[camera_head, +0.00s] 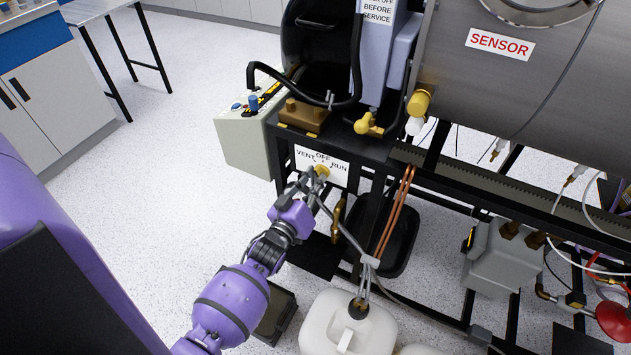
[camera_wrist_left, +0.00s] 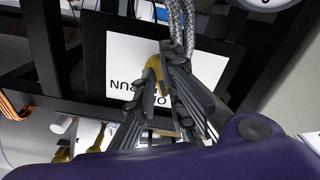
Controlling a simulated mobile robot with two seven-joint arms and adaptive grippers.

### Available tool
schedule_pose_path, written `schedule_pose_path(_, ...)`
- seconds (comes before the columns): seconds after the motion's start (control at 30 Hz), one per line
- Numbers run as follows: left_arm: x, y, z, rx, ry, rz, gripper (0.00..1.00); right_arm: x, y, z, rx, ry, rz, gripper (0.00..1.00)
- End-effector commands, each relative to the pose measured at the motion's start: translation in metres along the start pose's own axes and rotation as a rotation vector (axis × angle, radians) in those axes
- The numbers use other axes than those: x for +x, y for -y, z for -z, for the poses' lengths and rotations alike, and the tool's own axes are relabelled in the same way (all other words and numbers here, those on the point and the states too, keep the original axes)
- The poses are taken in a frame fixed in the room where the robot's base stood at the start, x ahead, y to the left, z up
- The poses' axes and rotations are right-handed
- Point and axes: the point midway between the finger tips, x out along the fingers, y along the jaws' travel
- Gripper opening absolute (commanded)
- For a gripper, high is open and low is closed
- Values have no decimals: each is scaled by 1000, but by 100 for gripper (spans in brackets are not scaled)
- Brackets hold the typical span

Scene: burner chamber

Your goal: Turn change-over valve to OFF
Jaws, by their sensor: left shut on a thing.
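The change-over valve (camera_head: 322,171) is a small yellow handle in front of a white label plate (camera_head: 336,168) marked VENT, OFF and RUN on the black frame. My left gripper (camera_head: 312,180) is at the valve. In the left wrist view, my left gripper (camera_wrist_left: 163,85) has its fingers closed on the yellow valve handle (camera_wrist_left: 155,72). The fingers partly cover the plate there, and the lettering appears upside down. The handle's exact pointing direction is hard to tell behind the fingers. My right gripper is not in view.
A braided hose (camera_wrist_left: 187,25) runs close beside the fingers. Copper tubes (camera_head: 395,215) hang right of the valve. A white plastic container (camera_head: 346,325) stands on the floor below. A control box (camera_head: 245,135) stands left of the frame.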

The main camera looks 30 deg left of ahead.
Motion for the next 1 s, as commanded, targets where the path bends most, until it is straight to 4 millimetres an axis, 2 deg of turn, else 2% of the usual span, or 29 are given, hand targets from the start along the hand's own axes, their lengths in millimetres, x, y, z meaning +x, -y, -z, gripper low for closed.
schedule_pose_path(0.27, 0, 1, 0, 220, 0, 0, 0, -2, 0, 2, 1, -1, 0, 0)
schedule_pose_path(0.5, 0, 2, 0, 353, 1, 1, 0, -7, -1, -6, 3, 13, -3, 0)
schedule_pose_path(1.0, 0, 2, -1, 431, 2, 1, 0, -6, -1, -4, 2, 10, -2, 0)
